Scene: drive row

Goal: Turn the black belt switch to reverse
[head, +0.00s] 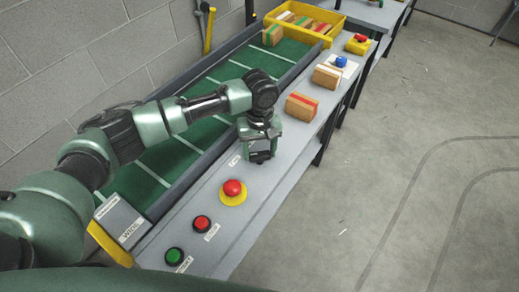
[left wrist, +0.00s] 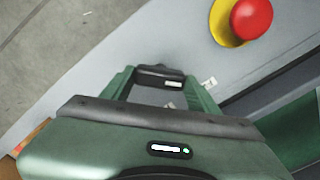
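A black part with a small white mark, which looks like the belt switch (left wrist: 158,76), shows between the fingertips of my left gripper in the left wrist view. My left gripper (head: 261,156) points down at the grey ledge beside the belt in the head view. In the left wrist view its two green fingers (left wrist: 160,82) reach to either end of the black part. I cannot tell whether they press on it. In the head view the gripper hides the switch, and its turned position cannot be read. My right gripper is not in view.
A red mushroom button on a yellow base (head: 233,188), a red button (head: 202,223) and a green button (head: 174,256) sit along the grey ledge (head: 240,225). The green belt (head: 205,124) runs behind. Parcels (head: 301,106) and a yellow crate (head: 341,23) are farther off. The right floor is clear.

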